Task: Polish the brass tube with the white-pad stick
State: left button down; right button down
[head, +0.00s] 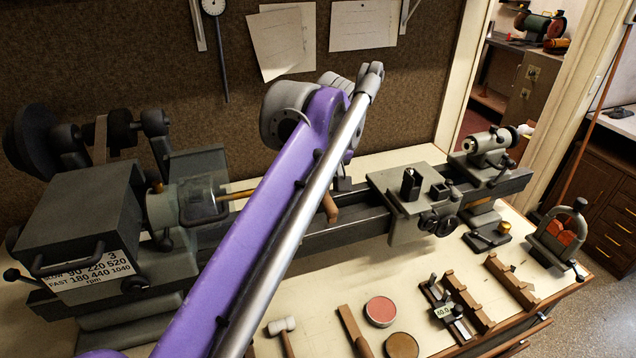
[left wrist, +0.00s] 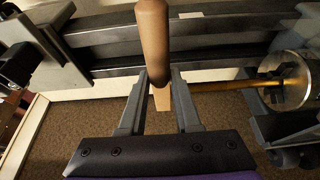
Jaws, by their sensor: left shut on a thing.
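The brass tube (head: 238,194) sticks out to the right from the lathe chuck, behind a clear guard (head: 203,199). It also shows in the left wrist view (left wrist: 240,86), its far end passing behind my right-hand finger. My left gripper (left wrist: 159,76) is shut on a wooden stick (left wrist: 153,35), whose rounded brown handle also shows below my arm in the head view (head: 331,207). I see no white pad on the stick. I cannot tell whether the stick touches the tube. My right gripper is not in view.
The lathe headstock (head: 85,205) stands left, the carriage (head: 412,195) and tailstock (head: 487,145) right.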

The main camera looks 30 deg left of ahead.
aim_at(322, 192)
pick_arm(q)
jog(key=shift+s+a, duration=0.1)
jog(key=shift+s, duration=0.1)
dwell(0.3)
jog(key=shift+s, duration=0.1)
jog(key=shift+s+d+r+p, duration=0.6)
jog(key=shift+d+r, duration=0.15)
jog(key=shift+s+d+r+p, duration=0.55)
jog(key=shift+d+r, duration=0.2)
